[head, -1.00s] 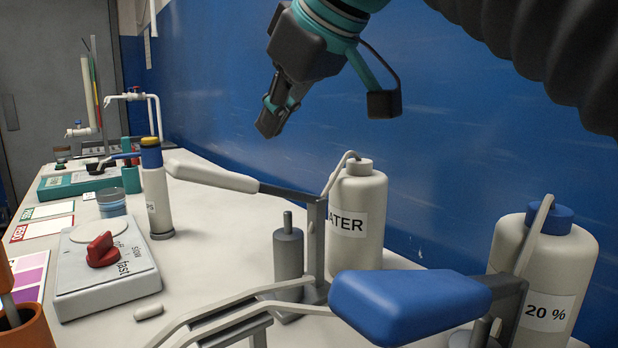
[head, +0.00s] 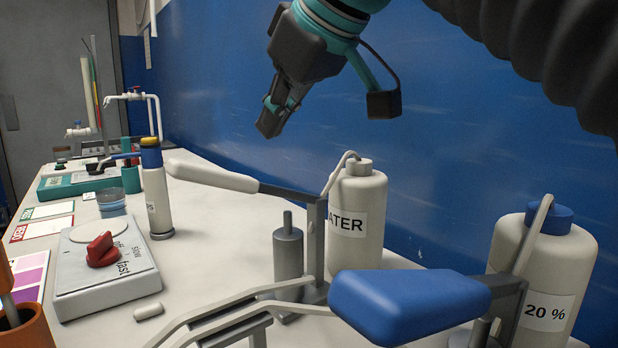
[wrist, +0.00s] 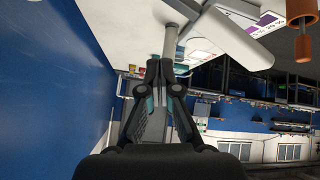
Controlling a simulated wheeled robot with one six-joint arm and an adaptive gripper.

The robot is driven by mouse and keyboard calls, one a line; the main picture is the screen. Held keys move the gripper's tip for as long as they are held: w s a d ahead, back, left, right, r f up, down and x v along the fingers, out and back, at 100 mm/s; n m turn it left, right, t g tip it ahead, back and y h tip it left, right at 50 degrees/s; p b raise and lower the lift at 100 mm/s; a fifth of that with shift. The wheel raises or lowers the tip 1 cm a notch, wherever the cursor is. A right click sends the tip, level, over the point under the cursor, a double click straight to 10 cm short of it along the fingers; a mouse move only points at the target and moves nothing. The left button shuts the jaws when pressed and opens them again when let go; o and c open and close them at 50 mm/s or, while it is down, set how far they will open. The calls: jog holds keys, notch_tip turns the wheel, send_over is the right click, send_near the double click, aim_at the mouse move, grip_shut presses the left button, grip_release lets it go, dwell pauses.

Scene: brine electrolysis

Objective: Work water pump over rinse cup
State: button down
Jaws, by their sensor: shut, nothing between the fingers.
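The water pump has a long white lever handle (head: 212,176) on a dark arm. The arm joins a grey upright beside the white bottle (head: 357,220), whose visible label reads "ATER". A thin pale tube bends down from the bottle top towards the upright. My gripper (head: 268,128) is shut and empty, pointing down in the air above and right of the white handle, apart from it. Its closed fingers also show in the wrist view (wrist: 165,75). A small bluish see-through cup (head: 111,202) stands left of the handle; I cannot tell whether it is the rinse cup.
A blue paddle lever (head: 405,303) and a "20 %" bottle (head: 545,275) stand at the front right. A stirrer plate with a red knob (head: 103,250) and a tall capped cylinder (head: 157,195) are left. A blue wall (head: 450,150) runs behind the bench.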

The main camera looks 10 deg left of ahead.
aim_at(272, 183)
jog(key=shift+w+d+r+n+h, duration=0.25)
jog(key=shift+r+n, duration=0.5)
jog(key=shift+n, duration=2.05)
jog(key=shift+w+d+r+n, duration=0.3)
jog(key=shift+d+r+n, duration=0.35)
jog(key=shift+n, duration=2.15)
jog(key=shift+w+d+r+n+h, duration=0.2)
jog(key=shift+r+n, duration=0.7)
jog(key=shift+n, duration=1.9)
jog(key=shift+s+a+f+b, duration=0.4)
jog(key=shift+f+b, duration=0.35)
jog(key=shift+f, duration=0.6)
jog(key=shift+s+a+f+b, duration=0.4)
jog(key=shift+f+b, duration=0.35)
jog(key=shift+f, duration=0.65)
jog(key=shift+s+a+f+b, duration=0.25)
jog(key=shift+s+f+b, duration=0.35)
jog(key=shift+f, duration=0.75)
jog(key=shift+w+f, duration=0.1)
jog(key=shift+w, duration=0.05)
jog(key=shift+a+f+b, duration=0.1)
jog(key=shift+f+b, duration=0.15)
jog(key=shift+b, duration=0.1)
